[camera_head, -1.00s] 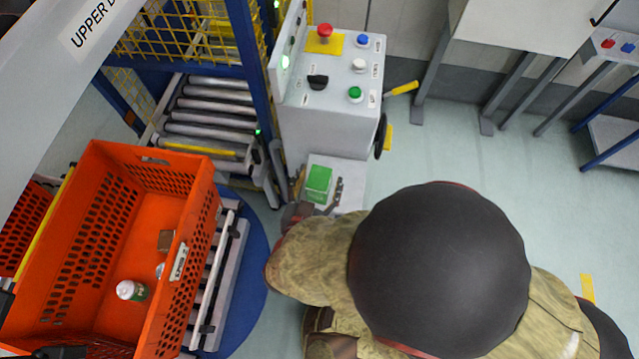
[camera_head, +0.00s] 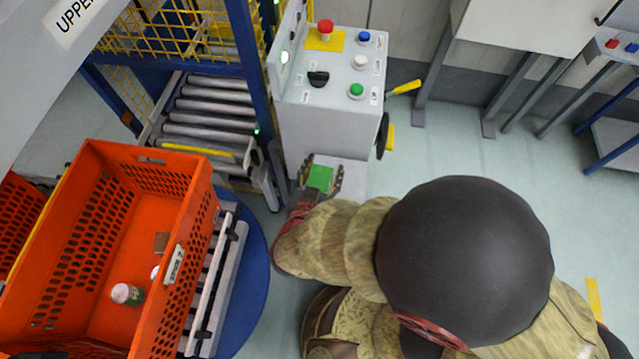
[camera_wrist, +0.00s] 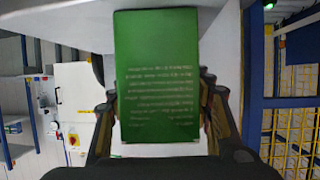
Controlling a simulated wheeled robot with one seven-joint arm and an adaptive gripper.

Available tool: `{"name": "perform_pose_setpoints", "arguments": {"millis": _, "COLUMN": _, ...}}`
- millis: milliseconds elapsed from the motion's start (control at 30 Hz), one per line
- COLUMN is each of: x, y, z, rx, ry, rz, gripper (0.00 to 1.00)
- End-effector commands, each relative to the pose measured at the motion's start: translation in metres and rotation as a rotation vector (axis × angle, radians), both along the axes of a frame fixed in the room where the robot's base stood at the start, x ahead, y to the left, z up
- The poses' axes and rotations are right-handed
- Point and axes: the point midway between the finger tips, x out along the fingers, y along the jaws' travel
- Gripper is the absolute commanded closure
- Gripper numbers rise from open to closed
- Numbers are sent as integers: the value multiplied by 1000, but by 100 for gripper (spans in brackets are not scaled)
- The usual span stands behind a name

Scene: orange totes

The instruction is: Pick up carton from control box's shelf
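The green carton (camera_head: 320,178) stands on the light shelf (camera_head: 352,178) at the foot of the control box (camera_head: 330,112). In the wrist view the carton (camera_wrist: 157,80) fills the middle, with pale printed lines on its face. My gripper (camera_head: 323,180) is at the carton, with one finger on each side of it. In the wrist view the fingers of my gripper (camera_wrist: 160,95) flank the carton's lower half. They look open, with a narrow gap at the right side; contact at the left cannot be told.
An orange tote (camera_head: 185,235) at left holds a white-and-green bottle (camera_head: 127,294) and a small brown box (camera_head: 161,242). A blue post (camera_head: 250,95) and roller conveyor (camera_head: 210,115) stand left of the control box. A yellow-handled lever (camera_head: 404,87) sticks out at its right. Floor to the right is clear.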

Motion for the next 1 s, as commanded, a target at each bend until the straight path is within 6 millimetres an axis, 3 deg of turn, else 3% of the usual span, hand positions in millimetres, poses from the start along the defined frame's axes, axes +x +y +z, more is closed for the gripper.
{"name": "perform_pose_setpoints", "arguments": {"millis": 733, "x": 0, "y": 0, "z": 0, "rx": 0, "ry": 0, "rz": 0, "gripper": 94}}
{"name": "perform_pose_setpoints", "arguments": {"millis": 1000, "x": 0, "y": 0, "z": 1, "rx": 0, "ry": 0, "rz": 0, "gripper": 96}}
